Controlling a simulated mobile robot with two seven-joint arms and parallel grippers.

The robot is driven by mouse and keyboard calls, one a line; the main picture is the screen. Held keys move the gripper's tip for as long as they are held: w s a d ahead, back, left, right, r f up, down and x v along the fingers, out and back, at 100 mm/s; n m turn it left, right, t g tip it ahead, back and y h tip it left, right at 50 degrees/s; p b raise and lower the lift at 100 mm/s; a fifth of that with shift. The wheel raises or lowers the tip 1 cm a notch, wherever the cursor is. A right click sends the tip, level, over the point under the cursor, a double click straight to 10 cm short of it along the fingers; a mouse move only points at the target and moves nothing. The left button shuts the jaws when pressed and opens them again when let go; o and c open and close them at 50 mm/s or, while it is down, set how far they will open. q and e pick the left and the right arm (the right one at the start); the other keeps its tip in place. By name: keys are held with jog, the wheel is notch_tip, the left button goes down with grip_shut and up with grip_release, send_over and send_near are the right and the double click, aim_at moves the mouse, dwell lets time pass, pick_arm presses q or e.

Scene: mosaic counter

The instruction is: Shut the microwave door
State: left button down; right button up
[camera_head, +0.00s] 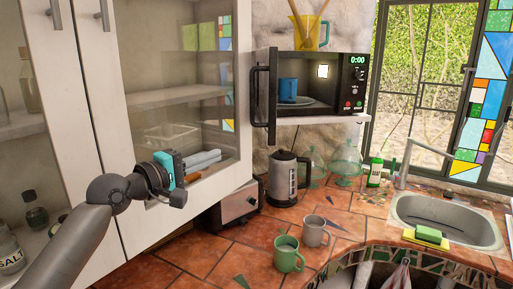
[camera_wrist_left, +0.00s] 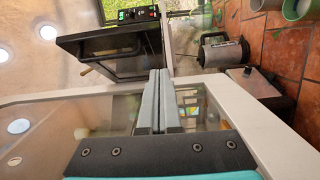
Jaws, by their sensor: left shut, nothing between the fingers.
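The black microwave (camera_head: 352,92) stands on a white shelf at the upper middle of the head view. Its door (camera_head: 272,95) is swung open at the left side, with a dark vertical handle. Inside, a blue mug sits on a plate. The open door also shows in the left wrist view (camera_wrist_left: 102,50), with the green-lit control panel above it. My left gripper (camera_head: 178,181) is shut and empty, in front of the glass cabinet, left of and lower than the door. Its closed fingers (camera_wrist_left: 158,76) show in the left wrist view, apparently apart from the door. My right gripper is out of view.
The white glass-fronted cabinet (camera_head: 121,60) lies close behind my left arm. A yellow pitcher (camera_head: 307,33) stands on the microwave. Below are a kettle (camera_head: 284,180), a toaster (camera_head: 236,208), a green mug (camera_head: 288,254) and a grey mug (camera_head: 314,231). The sink (camera_head: 447,214) is at right.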

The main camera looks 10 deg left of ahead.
pick_arm(q)
jog(key=p, duration=0.1)
send_near(267, 138)
jog(key=w+a, duration=0.1)
jog(key=w, duration=0.3)
jog(key=d+p, duration=0.1)
jog(key=d, duration=0.2)
jog(key=shift+w+p, duration=0.35)
jog(key=shift+w+d, duration=0.1)
jog(key=shift+d, duration=0.3)
jog(key=shift+d, duration=0.1)
